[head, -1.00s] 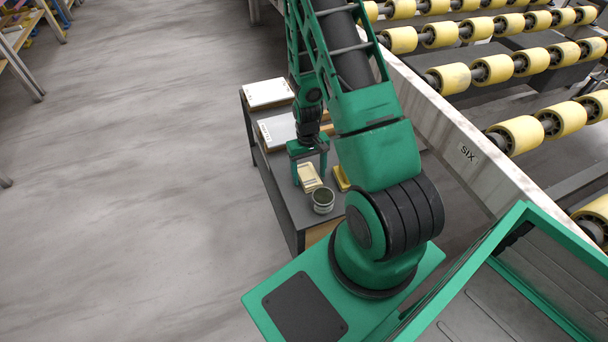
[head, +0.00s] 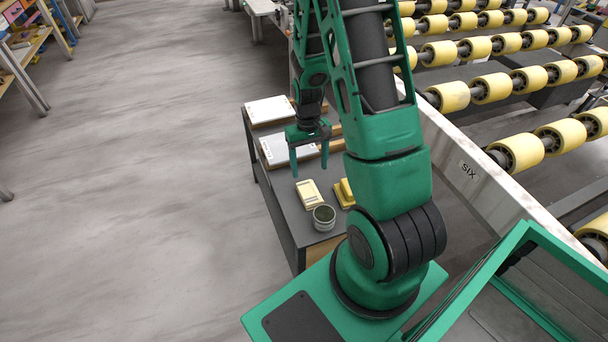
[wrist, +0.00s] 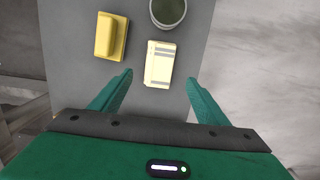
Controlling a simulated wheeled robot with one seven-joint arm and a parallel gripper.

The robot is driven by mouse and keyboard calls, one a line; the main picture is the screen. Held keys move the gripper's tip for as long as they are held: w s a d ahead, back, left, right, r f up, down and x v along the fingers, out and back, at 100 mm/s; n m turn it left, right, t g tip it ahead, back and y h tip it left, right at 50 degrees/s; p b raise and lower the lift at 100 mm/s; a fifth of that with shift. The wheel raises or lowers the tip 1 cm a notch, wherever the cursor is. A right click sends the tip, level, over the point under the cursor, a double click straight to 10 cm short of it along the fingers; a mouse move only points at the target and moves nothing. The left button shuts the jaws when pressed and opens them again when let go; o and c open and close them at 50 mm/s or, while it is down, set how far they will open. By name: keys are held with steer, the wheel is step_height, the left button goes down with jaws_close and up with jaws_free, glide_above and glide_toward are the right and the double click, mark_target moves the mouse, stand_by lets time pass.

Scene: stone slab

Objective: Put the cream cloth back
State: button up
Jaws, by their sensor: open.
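The cream cloth (head: 309,194) lies folded on a dark grey tabletop, between the tin and the pale boxes. In the wrist view the cloth (wrist: 160,64) shows two grey stripes and lies flat, just beyond the fingertips. My gripper (head: 309,172) is open and empty above the table, a little behind the cloth in the head view. In the wrist view both green fingers of my gripper (wrist: 160,78) are spread wider than the cloth, with nothing between them.
A round tin (head: 324,217) with dark contents stands close to the cloth. A yellow block on a flat yellow base (head: 345,192) sits beside it. Two pale boxes (head: 270,110) (head: 288,150) lie farther back. A roller conveyor (head: 470,175) borders the right; open floor lies left.

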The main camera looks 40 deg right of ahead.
steer(key=s+d+r+m, duration=0.1)
steer(key=s+r, duration=0.3)
steer(key=r, duration=0.4)
steer(key=s+r, duration=0.4)
steer(key=r, duration=0.4)
steer(key=s+a+r+m+t, duration=0.1)
steer(key=s+a+r+m, duration=0.1)
steer(key=s+r, duration=0.8)
steer(key=s+a, duration=0.1)
steer(key=s, duration=0.3)
steer(key=shift+a, duration=0.25)
steer(key=shift+w+f, duration=0.2)
steer(key=shift+w, duration=0.3)
